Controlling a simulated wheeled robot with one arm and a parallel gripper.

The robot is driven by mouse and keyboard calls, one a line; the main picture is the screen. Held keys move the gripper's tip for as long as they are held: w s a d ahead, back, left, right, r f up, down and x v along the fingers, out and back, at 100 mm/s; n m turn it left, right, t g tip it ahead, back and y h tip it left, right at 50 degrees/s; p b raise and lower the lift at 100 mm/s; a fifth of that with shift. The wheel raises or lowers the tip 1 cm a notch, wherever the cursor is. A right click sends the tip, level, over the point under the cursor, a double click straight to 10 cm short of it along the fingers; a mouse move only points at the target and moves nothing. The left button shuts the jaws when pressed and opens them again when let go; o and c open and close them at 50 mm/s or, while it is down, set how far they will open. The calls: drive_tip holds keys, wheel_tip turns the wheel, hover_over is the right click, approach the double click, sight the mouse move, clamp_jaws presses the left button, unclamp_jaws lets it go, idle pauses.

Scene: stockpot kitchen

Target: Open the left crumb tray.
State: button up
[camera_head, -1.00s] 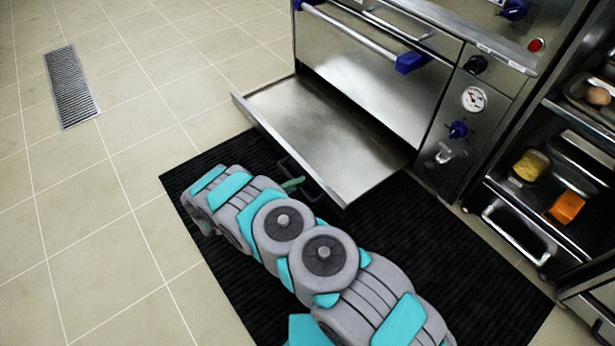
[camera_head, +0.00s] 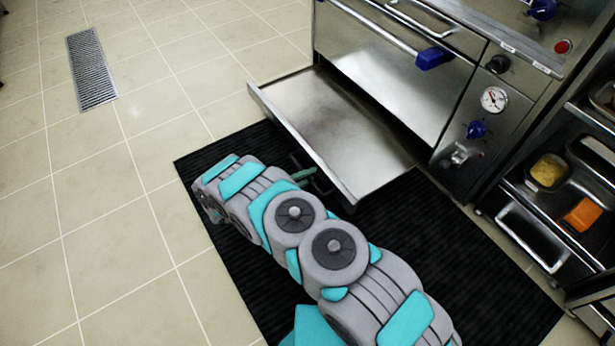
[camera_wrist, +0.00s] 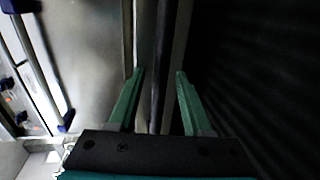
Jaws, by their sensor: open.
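The left crumb tray (camera_head: 345,125) is a wide, flat steel tray. It is pulled well out from below the oven front, low above the floor mat. Its dark bar handle (camera_head: 318,180) is on the front edge, partly hidden by my arm. In the wrist view the handle (camera_wrist: 160,60) runs as a dark bar between the two green fingers. My gripper (camera_wrist: 159,74) is open, with a gap on each side of the bar. The head view shows only a bit of green finger beside the handle.
The steel oven front (camera_head: 395,85) has a long rail with blue ends above the tray. A black ribbed mat (camera_head: 440,255) lies under my arm. Open shelves (camera_head: 550,205) with food containers stand at the right. Tiled floor (camera_head: 110,200) with a drain grate (camera_head: 90,70) is clear at left.

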drive_tip(key=v, duration=0.7)
drive_tip(key=shift+s+a, duration=0.25)
drive_tip(key=shift+a, duration=0.1)
